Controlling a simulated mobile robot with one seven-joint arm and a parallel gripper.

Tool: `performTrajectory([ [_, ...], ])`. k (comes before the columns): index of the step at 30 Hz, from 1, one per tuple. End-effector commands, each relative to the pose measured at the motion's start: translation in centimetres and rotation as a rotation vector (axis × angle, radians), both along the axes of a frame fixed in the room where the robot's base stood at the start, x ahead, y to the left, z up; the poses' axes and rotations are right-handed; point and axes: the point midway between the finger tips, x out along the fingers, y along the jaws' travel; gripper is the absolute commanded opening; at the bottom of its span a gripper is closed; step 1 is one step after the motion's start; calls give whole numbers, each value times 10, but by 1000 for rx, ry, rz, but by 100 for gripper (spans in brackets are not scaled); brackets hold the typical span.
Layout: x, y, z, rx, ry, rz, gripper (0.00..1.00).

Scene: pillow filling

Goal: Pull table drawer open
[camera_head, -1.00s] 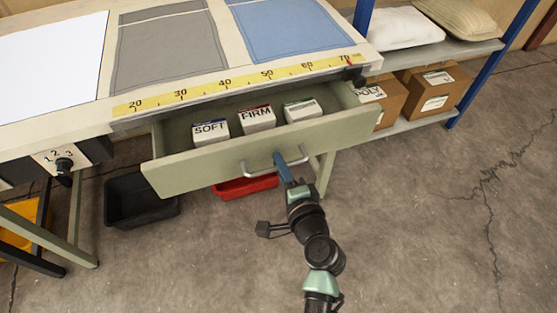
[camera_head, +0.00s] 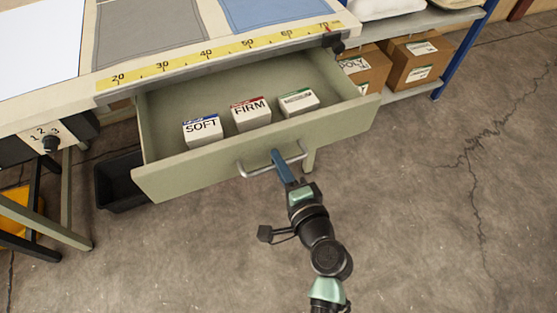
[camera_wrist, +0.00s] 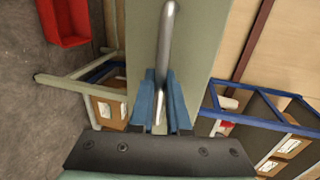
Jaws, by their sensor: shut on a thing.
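The table drawer (camera_head: 258,150) is pale green and stands well out from under the worktable (camera_head: 225,60). Its metal bar handle (camera_head: 257,173) is on the front panel. My gripper (camera_head: 279,158) is shut on the handle, with its blue fingers around the bar. In the wrist view the handle (camera_wrist: 167,50) runs up from between the blue fingers (camera_wrist: 159,100) against the green drawer front (camera_wrist: 200,30). Inside the drawer are white boxes marked SOFT (camera_head: 202,132) and FIRM (camera_head: 250,115), and a third box (camera_head: 298,103) whose label I cannot read.
A black bin (camera_head: 118,182) stands on the floor below left. A shelf (camera_head: 440,72) with cardboard boxes (camera_head: 412,62) is at the back right. A red bin (camera_wrist: 66,20) shows in the wrist view. The floor at right is clear.

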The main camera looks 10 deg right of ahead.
Motion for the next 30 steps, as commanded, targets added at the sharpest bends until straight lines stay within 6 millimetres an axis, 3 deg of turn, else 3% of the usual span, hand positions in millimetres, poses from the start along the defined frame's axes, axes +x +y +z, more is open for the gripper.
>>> performTrajectory([
  [1, 0, -1, 1, 0, -1, -2, 16],
  [6, 0, -1, 1, 0, -1, -1, 44],
  [17, -5, -2, 1, 0, 1, -1, 44],
  [20, -16, -5, 3, 0, 1, -3, 44],
  [30, -86, -24, 18, 0, 3, -3, 44],
])
